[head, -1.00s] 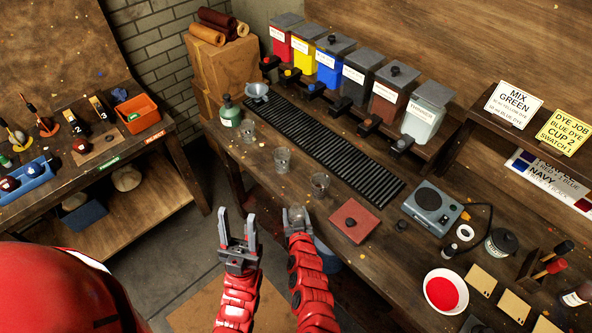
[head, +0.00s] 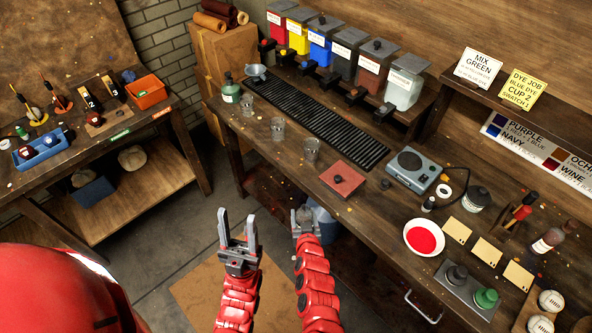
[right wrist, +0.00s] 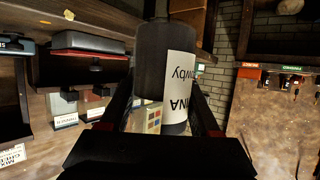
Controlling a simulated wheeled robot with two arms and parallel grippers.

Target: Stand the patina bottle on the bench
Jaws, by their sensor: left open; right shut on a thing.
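In the right wrist view a dark bottle (right wrist: 164,62) with a white label stands between my right gripper's fingers (right wrist: 160,110). The label's visible letters end in "INA", matching the patina bottle. In the head view my right gripper (head: 305,219) is shut, in front of the bench's near edge; the bottle is hard to make out there. My left gripper (head: 238,232) is open and empty, to its left, also short of the bench. The wooden bench (head: 290,176) runs from the back left to the lower right.
On the bench are clear cups (head: 311,150), a black ribbed mat (head: 320,120), a red square (head: 343,178), a scale (head: 412,170) and a bowl of red dye (head: 424,238). A green bottle (head: 230,90) stands at the far left. Bare wood lies around the red square.

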